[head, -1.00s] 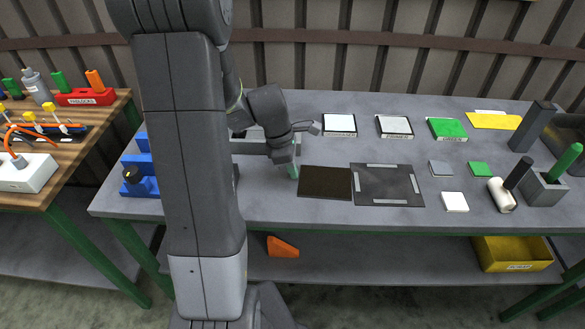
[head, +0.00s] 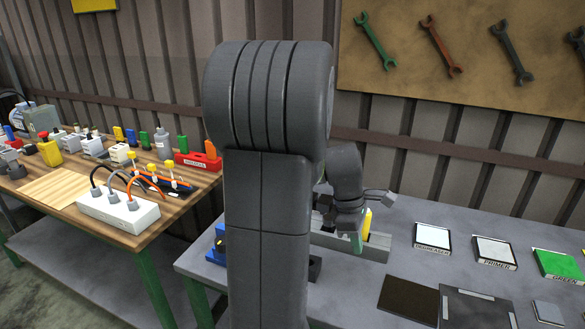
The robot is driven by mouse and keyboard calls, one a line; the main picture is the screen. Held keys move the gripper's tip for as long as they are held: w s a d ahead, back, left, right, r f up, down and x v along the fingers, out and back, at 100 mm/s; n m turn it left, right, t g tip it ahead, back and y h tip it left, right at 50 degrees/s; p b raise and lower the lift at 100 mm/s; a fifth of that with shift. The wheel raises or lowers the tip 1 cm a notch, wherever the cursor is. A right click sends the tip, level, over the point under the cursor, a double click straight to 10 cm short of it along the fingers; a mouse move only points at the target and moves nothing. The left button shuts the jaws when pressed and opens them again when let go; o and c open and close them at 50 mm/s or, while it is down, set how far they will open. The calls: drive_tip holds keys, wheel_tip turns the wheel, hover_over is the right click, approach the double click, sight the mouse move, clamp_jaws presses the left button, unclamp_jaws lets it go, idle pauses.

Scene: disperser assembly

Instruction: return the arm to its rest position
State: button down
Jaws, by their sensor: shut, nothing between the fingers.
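My arm's thick grey links fill the middle of the head view and hide part of the bench behind them. My gripper (head: 357,243) hangs below the wrist, pointing down over the grey bench (head: 450,265). Its fingers are small here and partly hidden; it is shut and empty. It is at the near side of a long grey block (head: 375,250) with a yellow piece (head: 367,222) standing at it. Whether the gripper touches the block cannot be told.
Labelled trays stand right of the gripper: degreaser (head: 432,238), primer (head: 494,253) and green (head: 559,266). A dark brown pad (head: 408,298) lies nearer. A blue fixture (head: 216,245) stands left of my arm. A wooden table (head: 60,190) at left holds a white power strip (head: 118,212).

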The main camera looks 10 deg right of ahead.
sight(376, 286)
drive_tip(key=x, duration=0.9)
drive_tip(key=shift+s+f, duration=0.15)
drive_tip(key=shift+f, duration=0.1)
drive_tip(key=d, duration=0.1)
drive_tip(key=s+d, duration=0.1)
drive_tip(key=s+d+b, duration=0.1)
drive_tip(key=shift+d+f, duration=0.3)
drive_tip(key=shift+d, duration=0.05)
drive_tip(key=shift+w+a, duration=0.25)
drive_tip(key=shift+a, duration=0.2)
drive_tip(key=shift+d, duration=0.1)
